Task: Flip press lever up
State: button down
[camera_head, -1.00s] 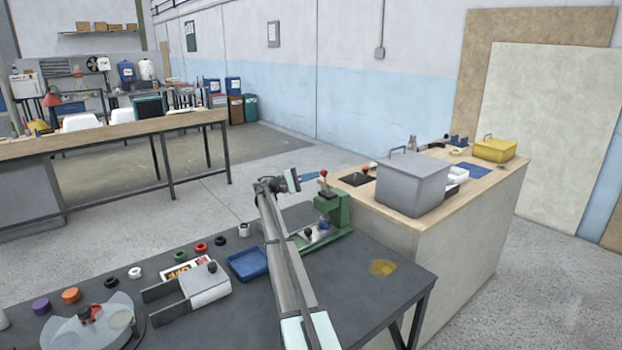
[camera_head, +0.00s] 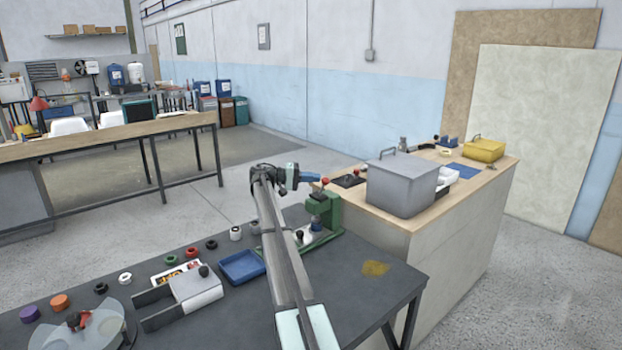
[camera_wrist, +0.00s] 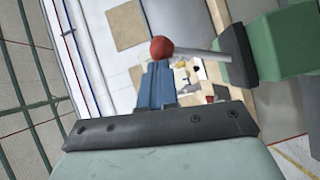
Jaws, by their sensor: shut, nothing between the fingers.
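The green press (camera_head: 329,216) stands on the near dark table, close to its far edge. Its lever's red ball knob (camera_head: 325,182) shows above the press; in the wrist view the red knob (camera_wrist: 161,47) ends a grey rod (camera_wrist: 200,53) that runs right to a dark hub on the green body. My gripper (camera_head: 318,178) has blue fingers, shut and empty, at the knob's left. In the wrist view the fingertips (camera_wrist: 157,66) end right at the knob; I cannot tell whether they touch it. My arm passes in front of the table's middle.
A blue tray (camera_head: 241,268) and a grey holder (camera_head: 196,288) lie left of my arm. A wooden-topped bench with a grey lidded box (camera_head: 402,185) stands right behind the press. The table's right front is clear except for a yellow patch (camera_head: 375,268).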

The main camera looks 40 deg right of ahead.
jog(key=shift+s, duration=0.2)
dwell(0.4)
jog(key=w+d+r+v, duration=0.1)
jog(key=w+v, duration=0.1)
jog(key=v, duration=1.1)
jog(key=shift+d, duration=0.25)
